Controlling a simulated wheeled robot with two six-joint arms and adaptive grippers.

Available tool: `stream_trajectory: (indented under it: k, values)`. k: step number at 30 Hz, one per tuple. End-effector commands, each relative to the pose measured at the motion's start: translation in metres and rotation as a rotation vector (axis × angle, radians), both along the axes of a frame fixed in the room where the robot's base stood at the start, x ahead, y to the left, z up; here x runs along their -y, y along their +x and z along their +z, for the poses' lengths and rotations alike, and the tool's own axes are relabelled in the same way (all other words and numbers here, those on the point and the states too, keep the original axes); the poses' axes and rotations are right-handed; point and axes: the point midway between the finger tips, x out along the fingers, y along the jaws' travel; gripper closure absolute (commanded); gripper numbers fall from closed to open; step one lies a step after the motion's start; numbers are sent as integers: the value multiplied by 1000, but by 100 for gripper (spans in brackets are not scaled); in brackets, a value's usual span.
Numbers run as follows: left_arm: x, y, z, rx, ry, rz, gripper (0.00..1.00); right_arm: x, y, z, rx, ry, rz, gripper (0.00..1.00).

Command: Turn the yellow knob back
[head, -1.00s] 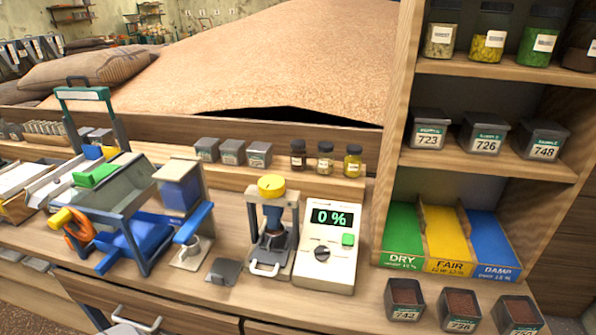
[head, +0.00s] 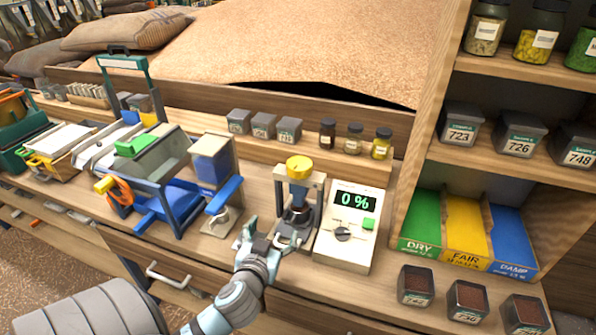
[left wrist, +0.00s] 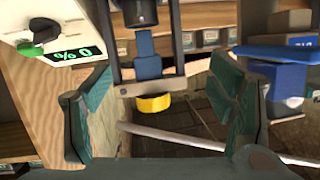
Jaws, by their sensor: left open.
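The yellow knob (head: 299,168) sits on top of a small grey-framed device with a dark blue body (head: 298,212), on the wooden bench. It also shows in the upside-down left wrist view (left wrist: 153,103), between my fingers in the picture. My left gripper (head: 268,238) is open and empty, in front of the device and lower than the knob in the head view. I see no contact with the knob. The white meter (head: 352,250), right of the device, reads 0 %. My right gripper is not in view.
A blue-hopper machine (head: 212,170) and a blue-framed machine with an orange wheel (head: 160,190) stand to the left. Small jars (head: 354,138) and grey boxes (head: 263,126) line the ledge behind. Dry, fair and damp bins (head: 463,230) stand right.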

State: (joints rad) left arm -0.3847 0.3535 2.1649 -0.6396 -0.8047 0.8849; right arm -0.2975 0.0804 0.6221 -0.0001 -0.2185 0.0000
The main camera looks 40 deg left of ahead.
Motion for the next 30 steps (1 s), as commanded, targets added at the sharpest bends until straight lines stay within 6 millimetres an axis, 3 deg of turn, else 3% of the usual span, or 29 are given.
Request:
stream_trajectory:
  k: [1, 3, 6, 11, 18, 21, 30]
  values:
    - [0, 10, 34, 110, 10, -19, 24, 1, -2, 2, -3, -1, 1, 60]
    - [4, 19, 69, 229, 10, -48, 24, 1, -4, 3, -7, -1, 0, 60]
    - [6, 28, 91, 307, 7, -72, 24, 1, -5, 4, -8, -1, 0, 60]
    - [-5, 55, 94, 313, 6, -73, 24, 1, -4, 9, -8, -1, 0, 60]
    - [-31, 119, 92, 310, 4, -71, 24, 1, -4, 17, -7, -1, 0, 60]
    - [-38, 138, 91, 309, 4, -70, 24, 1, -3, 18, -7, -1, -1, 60]
    - [-46, 158, 90, 308, 3, -73, 24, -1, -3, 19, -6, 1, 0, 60]
